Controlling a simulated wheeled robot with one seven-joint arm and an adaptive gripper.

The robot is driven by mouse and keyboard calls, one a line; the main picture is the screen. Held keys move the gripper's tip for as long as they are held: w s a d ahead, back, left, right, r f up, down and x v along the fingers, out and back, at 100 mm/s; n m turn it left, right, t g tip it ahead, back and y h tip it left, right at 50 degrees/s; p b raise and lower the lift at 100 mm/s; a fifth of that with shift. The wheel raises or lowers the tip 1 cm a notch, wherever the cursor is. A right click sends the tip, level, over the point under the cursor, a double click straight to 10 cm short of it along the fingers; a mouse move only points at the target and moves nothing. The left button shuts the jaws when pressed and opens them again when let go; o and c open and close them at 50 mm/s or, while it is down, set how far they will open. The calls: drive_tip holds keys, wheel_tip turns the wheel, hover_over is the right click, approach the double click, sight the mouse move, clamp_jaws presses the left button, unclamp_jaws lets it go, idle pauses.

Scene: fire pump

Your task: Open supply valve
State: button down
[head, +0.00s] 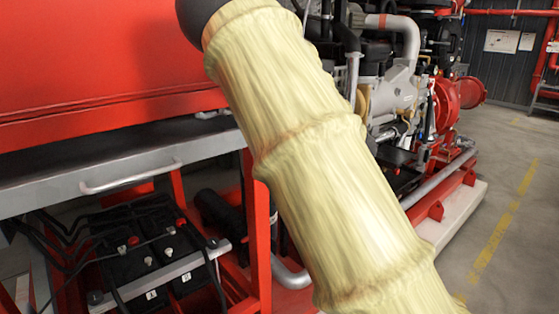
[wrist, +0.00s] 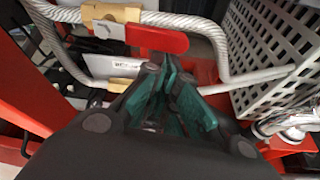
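A red lever handle (wrist: 157,40) shows at the top of the wrist view, next to a brass fitting (wrist: 110,13) on a braided metal hose. I cannot tell for sure whether it is the supply valve's handle. My gripper (wrist: 172,72) has dark fingers with green pads. Its tips lie just below the red handle in the picture and converge closely. Contact with the handle and the gap between the pads cannot be made out. In the head view my gripper is out of sight, and my pale, sleeve-covered arm (head: 320,150) hides much of the middle.
Braided hose (wrist: 190,22) and a perforated grey panel (wrist: 275,50) crowd close around the gripper. In the head view, a red tank (head: 100,50), a grey shelf (head: 120,160) and batteries (head: 150,255) stand left. The engine (head: 395,90) is behind. Floor (head: 510,190) is clear at right.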

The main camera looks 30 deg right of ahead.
drive_tip(key=shift+r, duration=0.35)
idle(0.5)
